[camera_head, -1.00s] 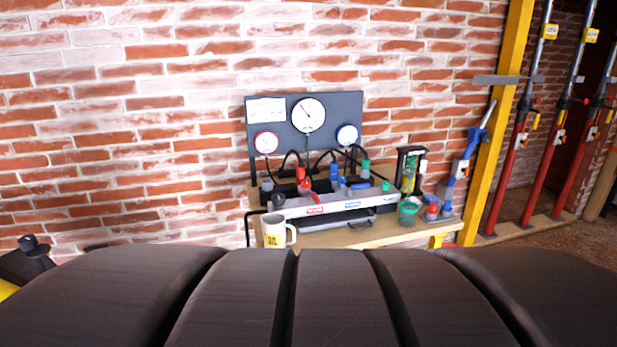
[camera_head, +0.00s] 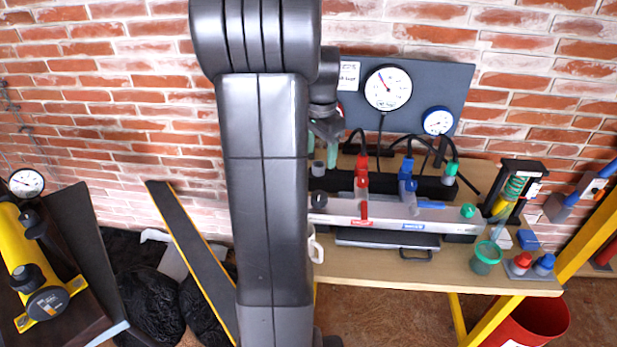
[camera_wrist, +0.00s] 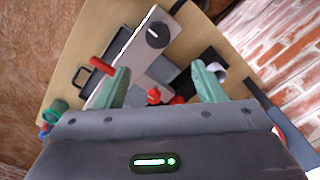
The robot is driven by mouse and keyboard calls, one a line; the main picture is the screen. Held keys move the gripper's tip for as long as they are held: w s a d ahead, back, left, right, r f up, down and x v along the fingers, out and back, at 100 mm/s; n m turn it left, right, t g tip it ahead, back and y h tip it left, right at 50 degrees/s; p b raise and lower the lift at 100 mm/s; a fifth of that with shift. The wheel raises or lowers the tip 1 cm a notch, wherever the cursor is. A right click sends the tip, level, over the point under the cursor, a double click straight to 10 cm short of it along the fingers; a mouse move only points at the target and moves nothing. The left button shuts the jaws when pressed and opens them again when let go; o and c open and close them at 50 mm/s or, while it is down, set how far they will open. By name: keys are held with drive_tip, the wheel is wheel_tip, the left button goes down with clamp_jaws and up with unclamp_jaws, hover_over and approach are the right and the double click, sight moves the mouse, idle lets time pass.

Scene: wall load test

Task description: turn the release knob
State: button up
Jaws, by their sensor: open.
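A round black knob (camera_head: 318,198) with a pale pointer line sits at the left end of the grey manifold block (camera_head: 390,214) on the bench; it also shows in the wrist view (camera_wrist: 158,35). A green knob (camera_head: 467,211) sits at the block's right end. No readable label tells me which is the release knob. My gripper (camera_wrist: 160,76) is open, with green fingers spread and nothing seen between the tips. In the wrist view the black knob lies beyond the fingertips. In the head view my gripper (camera_head: 324,150) is above the block's left end, partly hidden by my arm.
A red lever (camera_head: 362,180) and a blue lever (camera_head: 407,182) stand up from the block. Behind is a gauge panel (camera_head: 450,85) with hoses. A mug (camera_head: 317,247) is half hidden by my arm. A green cup (camera_head: 485,258) stands front right on the wooden bench (camera_head: 380,270).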

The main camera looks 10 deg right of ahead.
sight(319, 195)
drive_tip(key=f, duration=1.3)
drive_tip(key=shift+s+f, duration=0.2)
drive_tip(key=shift+c, duration=0.4)
drive_tip(key=c, duration=0.9)
